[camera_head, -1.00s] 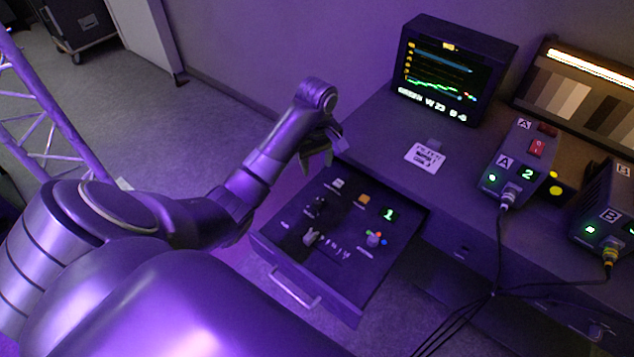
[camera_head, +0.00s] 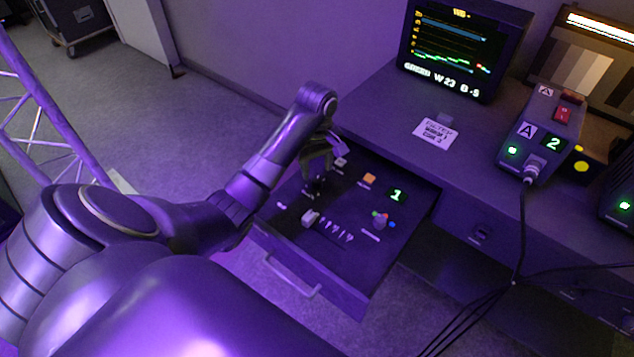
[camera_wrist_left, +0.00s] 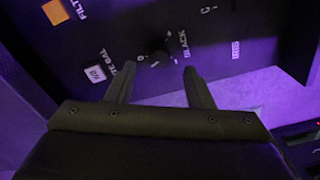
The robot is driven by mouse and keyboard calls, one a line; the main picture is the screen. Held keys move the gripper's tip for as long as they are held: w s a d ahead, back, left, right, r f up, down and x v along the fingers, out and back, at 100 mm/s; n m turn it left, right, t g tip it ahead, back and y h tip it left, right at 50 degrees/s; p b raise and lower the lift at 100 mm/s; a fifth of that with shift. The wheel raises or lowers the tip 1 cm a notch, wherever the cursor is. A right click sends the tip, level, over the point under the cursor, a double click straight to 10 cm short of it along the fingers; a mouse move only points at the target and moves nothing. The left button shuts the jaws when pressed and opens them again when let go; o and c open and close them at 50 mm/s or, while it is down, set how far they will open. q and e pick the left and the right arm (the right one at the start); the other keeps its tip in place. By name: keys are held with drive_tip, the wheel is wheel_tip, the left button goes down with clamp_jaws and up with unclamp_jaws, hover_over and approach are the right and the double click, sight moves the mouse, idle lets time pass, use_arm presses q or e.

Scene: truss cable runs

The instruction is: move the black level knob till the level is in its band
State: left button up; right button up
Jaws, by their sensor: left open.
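The black level knob (camera_wrist_left: 160,56) is a small dark round knob beside the word BLACK on the drawer panel in the left wrist view. My left gripper (camera_wrist_left: 158,74) is open, with its two fingers apart and the knob showing between and just beyond the tips. I cannot tell whether the fingers touch it. In the head view my left gripper (camera_head: 316,172) hangs over the back left of the panel and partly hides the knob area. The level monitor (camera_head: 457,52) shows coloured traces and a text line below, apparently W 23 and B -5. My right gripper is not in view.
The open drawer (camera_head: 350,282) holds an orange button (camera_head: 369,179), a green digit 1 (camera_head: 397,195), a pale lever (camera_head: 310,218) and a small joystick-like knob with coloured dots (camera_head: 380,221). Box A (camera_head: 531,135) and cables stand to the right. A paper card (camera_head: 436,134) lies on the desk.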

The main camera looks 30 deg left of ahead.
sight(317, 179)
use_arm(q)
wheel_tip(317, 179, down, 4)
drive_tip(key=shift+f+b, duration=0.1)
drive_tip(key=shift+b, duration=0.5)
drive_tip(key=c, duration=1)
